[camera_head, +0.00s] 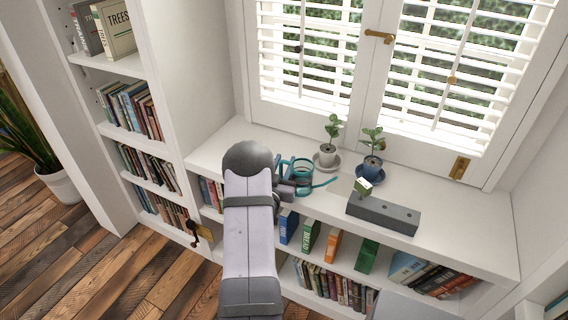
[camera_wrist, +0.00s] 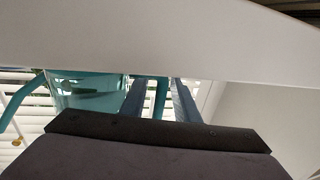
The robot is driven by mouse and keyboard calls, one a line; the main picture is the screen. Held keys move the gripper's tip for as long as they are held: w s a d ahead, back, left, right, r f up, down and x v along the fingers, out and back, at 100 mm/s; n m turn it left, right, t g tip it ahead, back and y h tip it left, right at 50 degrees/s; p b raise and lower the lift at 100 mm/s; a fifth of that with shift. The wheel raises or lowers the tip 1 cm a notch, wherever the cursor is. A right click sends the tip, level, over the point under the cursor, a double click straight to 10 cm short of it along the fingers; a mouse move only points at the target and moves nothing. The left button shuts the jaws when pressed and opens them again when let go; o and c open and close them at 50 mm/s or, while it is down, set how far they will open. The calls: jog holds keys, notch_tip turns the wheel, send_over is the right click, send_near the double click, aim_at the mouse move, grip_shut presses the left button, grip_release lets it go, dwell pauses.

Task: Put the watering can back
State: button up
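The teal watering can (camera_head: 303,178) stands on the white window sill, left of the potted plants, with its spout pointing right. My gripper (camera_head: 287,188) is at the can's left side, where its handle is, and my arm partly hides that area. In the wrist view, the can's teal body (camera_wrist: 90,92) is at the left, and its handle (camera_wrist: 161,97) runs between the two fingers of my gripper (camera_wrist: 160,98). The fingers look apart, with a narrow gap beside the handle. The white band across the top of the wrist view hides part of the can.
A plant in a white pot (camera_head: 325,160) and one in a blue pot (camera_head: 369,171) stand on saucers right of the can. Bookshelves are below and left; shuttered windows behind.

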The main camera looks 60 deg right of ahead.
jog(key=shift+r, duration=0.1)
jog(key=shift+r, duration=0.15)
jog(key=shift+a, duration=0.3)
jog(key=s+a, duration=0.2)
jog(key=a, duration=0.9)
jog(key=shift+s, duration=0.15)
jog(key=shift+a, duration=0.1)
